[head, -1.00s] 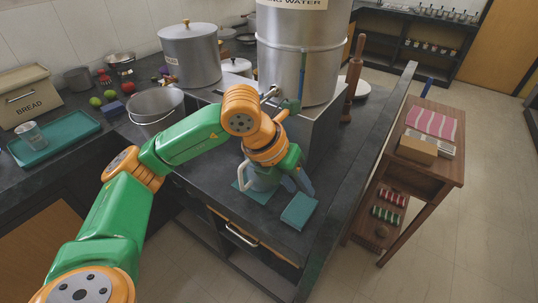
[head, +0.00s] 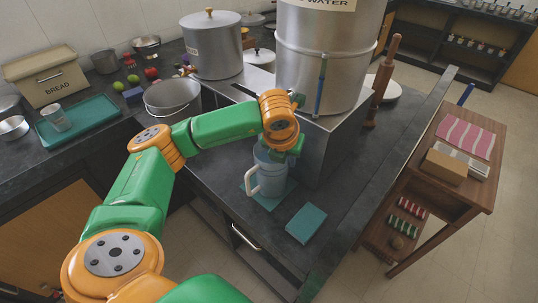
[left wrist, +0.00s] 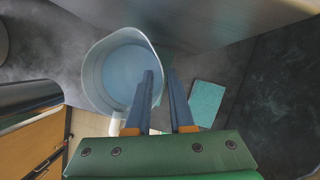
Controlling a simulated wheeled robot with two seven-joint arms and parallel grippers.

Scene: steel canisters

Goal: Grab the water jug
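The water jug (head: 268,178), grey-blue with a pale handle on its left side, stands upright on a teal mat (head: 262,202) on the dark counter. My left gripper (head: 290,152) is at the jug's upper right, its fingers mostly hidden in the head view. In the left wrist view the jug (left wrist: 100,75) is seen from above, with a bluish inside. There the two fingers of my left gripper (left wrist: 160,80) are apart. One overlaps the jug's opening and the other lies just outside its right wall. I cannot tell whether they touch it. My right gripper is not in view.
A large steel water dispenser (head: 325,65) stands on a metal box (head: 335,145) close behind the jug. A teal block (head: 306,223) lies to the jug's right, near the counter edge. A steel bucket (head: 173,100) stands to the left.

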